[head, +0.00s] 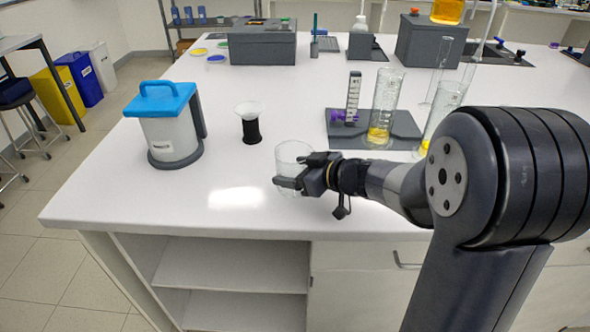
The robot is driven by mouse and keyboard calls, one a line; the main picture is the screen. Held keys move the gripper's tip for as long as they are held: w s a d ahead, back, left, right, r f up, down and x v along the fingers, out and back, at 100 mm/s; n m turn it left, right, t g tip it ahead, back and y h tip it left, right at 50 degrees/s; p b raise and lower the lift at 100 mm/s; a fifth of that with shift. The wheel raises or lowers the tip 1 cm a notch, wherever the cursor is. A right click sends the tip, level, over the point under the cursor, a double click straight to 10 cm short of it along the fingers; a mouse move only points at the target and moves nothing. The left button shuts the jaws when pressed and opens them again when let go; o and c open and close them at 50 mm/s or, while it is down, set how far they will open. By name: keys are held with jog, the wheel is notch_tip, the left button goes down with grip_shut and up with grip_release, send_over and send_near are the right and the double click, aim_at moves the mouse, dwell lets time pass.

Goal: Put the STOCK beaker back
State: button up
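A clear, empty-looking glass beaker (291,153) is at the middle of the bench in the head view. My gripper (297,172) reaches it from the right, with one dark finger across its near side and the other towards its far side. The fingers appear closed on the glass. No STOCK label can be read on it. The beaker's lower part is partly hidden by the near finger, and I cannot tell whether its base touches the bench.
A white canister with blue lid (168,134) and a black stand with white funnel (250,125) are left. A dark mat (343,136) behind my arm bears tall glassware with yellow liquid. Grey boxes (262,47) stand farther back. The front-left bench (130,207) is clear.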

jog(key=o, duration=0.4)
jog(key=shift+s+d+r, duration=0.1)
jog(key=shift+d+r, duration=0.1)
jog(key=shift+r, duration=0.15)
jog(key=p+v, duration=0.2)
jog(key=v, duration=0.9)
jog(key=shift+s, duration=0.2)
jog(key=shift+d, duration=0.1)
jog(key=b+x, duration=0.2)
jog(key=x, duration=1)
jog(key=shift+f, duration=0.2)
jog(key=shift+r+p, duration=0.35)
jog(key=shift+r, duration=0.95)
